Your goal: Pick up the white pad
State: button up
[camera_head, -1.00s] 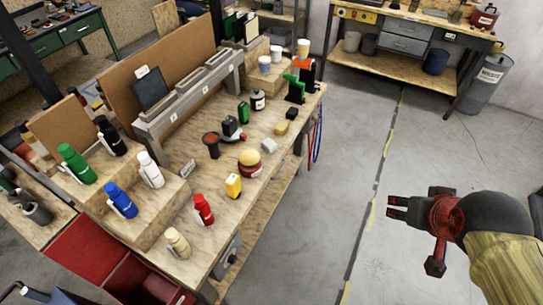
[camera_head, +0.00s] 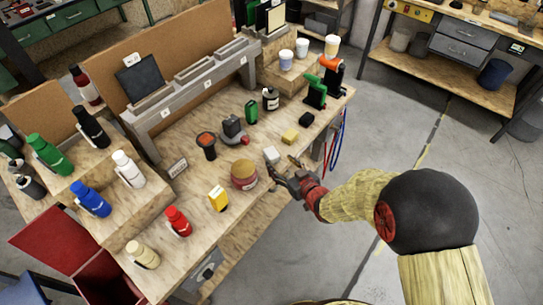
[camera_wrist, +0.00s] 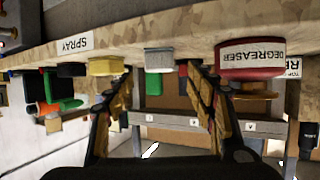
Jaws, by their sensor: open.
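The white pad (camera_head: 271,155) is a small pale block on the workbench near its front right edge. In the wrist view, which looks upside down, the white pad (camera_wrist: 159,60) shows ahead between the fingers, its near face clear. My gripper (camera_head: 281,167) is open at the bench edge, its fingertips close to the pad. In the wrist view my gripper (camera_wrist: 158,85) has one finger on each side, with nothing held. I cannot tell whether the fingertips reach past the pad's near face.
The red degreaser tin (camera_head: 244,175) stands just left of the pad. A yellow block (camera_head: 290,135) and a black block (camera_head: 306,119) lie beyond it. A yellow bottle (camera_head: 218,198) stands nearer the front. Open floor (camera_head: 390,140) lies right of the bench.

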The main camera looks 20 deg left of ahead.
aim_at(274, 156)
jog(key=b+x, duration=0.1)
jog(key=x, duration=0.5)
jog(key=shift+w+a+b, duration=0.25)
jog(key=shift+w+b, duration=0.05)
jog(key=shift+b, duration=0.1)
jog(key=shift+r, duration=0.1)
jog(key=shift+c, duration=0.7)
jog(key=c, duration=1.1)
jog(key=shift+c, duration=0.6)
